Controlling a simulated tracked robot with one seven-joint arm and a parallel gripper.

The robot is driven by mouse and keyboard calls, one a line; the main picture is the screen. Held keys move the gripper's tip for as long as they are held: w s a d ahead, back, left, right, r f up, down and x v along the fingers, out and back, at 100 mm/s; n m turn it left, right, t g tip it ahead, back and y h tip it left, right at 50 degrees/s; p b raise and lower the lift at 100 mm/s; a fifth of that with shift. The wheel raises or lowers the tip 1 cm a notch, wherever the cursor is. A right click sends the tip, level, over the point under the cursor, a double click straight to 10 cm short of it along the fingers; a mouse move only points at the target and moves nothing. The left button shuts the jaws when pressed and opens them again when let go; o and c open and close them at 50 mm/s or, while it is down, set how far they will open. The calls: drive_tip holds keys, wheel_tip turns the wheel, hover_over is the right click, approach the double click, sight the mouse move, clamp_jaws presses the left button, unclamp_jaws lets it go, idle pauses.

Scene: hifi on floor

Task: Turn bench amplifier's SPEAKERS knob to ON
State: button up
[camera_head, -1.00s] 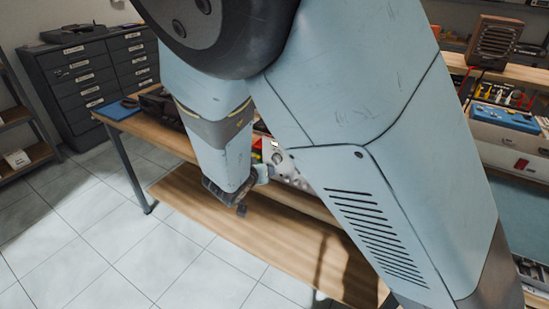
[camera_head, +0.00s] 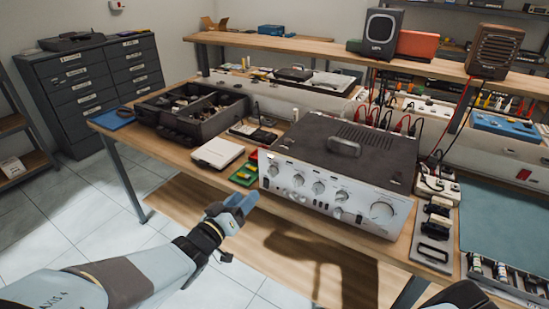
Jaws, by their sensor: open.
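The bench amplifier (camera_head: 345,165) stands on the workbench, with a silver front panel and a dark top with vents and a handle. Its front carries several small knobs, one of them at the middle (camera_head: 318,188), and a large knob (camera_head: 382,211) at the right. The panel lettering is too small to read, so I cannot tell which knob is SPEAKERS or where it points. My gripper (camera_head: 240,202) is open and empty, in front of and below the left end of the panel. It appears apart from the amplifier.
Left of the amplifier are a white box (camera_head: 217,153), a green circuit board (camera_head: 244,174) and a black parts tray (camera_head: 190,108). Right of it are dark adapters (camera_head: 436,222) and a teal mat (camera_head: 510,225). Red cables rise behind it. Space before the bench's front edge is open.

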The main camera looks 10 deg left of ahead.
sight(268, 173)
drive_tip(key=x, duration=1.1)
drive_tip(key=shift+w+d, duration=0.15)
drive_tip(key=shift+w, duration=0.1)
drive_tip(key=shift+c, duration=0.5)
drive_tip(key=c, duration=0.9)
drive_tip(key=shift+r, duration=0.1)
